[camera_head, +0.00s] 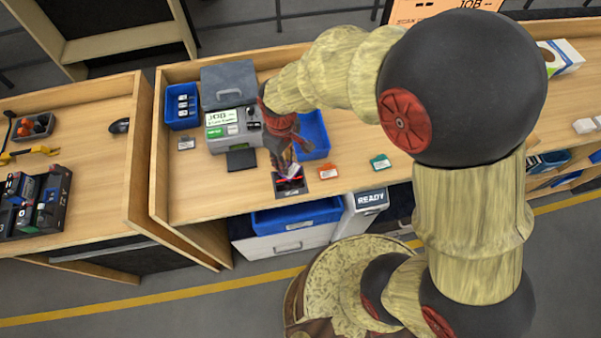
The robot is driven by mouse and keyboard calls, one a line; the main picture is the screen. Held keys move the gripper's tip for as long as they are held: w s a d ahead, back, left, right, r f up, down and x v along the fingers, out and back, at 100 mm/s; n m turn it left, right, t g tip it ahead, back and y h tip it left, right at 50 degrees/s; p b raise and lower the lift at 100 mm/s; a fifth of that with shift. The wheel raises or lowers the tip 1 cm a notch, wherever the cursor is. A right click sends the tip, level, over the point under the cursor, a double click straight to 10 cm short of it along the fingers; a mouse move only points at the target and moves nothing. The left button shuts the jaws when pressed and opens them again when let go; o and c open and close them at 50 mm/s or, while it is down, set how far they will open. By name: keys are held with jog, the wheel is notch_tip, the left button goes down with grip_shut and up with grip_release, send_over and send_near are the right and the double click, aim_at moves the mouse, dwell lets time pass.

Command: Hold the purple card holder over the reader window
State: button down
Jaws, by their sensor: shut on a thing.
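My gripper (287,168) points down over the front of the wooden bench and is shut on the purple card holder (289,178), of which only a small purple part shows below the fingers. The reader window (291,188) is a dark panel with a red line, set near the bench's front edge. In the picture the holder overlaps the upper part of the window. I cannot tell how high it is above the window or whether it touches it.
An orange-red holder (328,172) and a green one (381,162) lie right of the window; a grey one (187,143) lies left. A grey machine (232,135) and a blue bin (314,130) stand behind. A blue tray (300,216) is below the bench edge.

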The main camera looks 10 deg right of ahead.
jog(key=shift+n, duration=0.3)
jog(key=shift+w+a+f+b, duration=0.1)
jog(key=shift+w+f+b, duration=0.05)
jog(key=shift+f+b, duration=0.75)
jog(key=shift+w+a+f+b, duration=0.1)
jog(key=shift+f+b, duration=0.6)
jog(key=shift+f, duration=0.4)
jog(key=shift+w+a+f+b, duration=0.1)
jog(key=shift+w+f+b, duration=0.05)
jog(key=shift+f+b, duration=0.75)
notch_tip(320, 180, up, 6)
jog(key=p, duration=0.4)
jog(key=shift+p, duration=0.4)
jog(key=shift+f, duration=0.1)
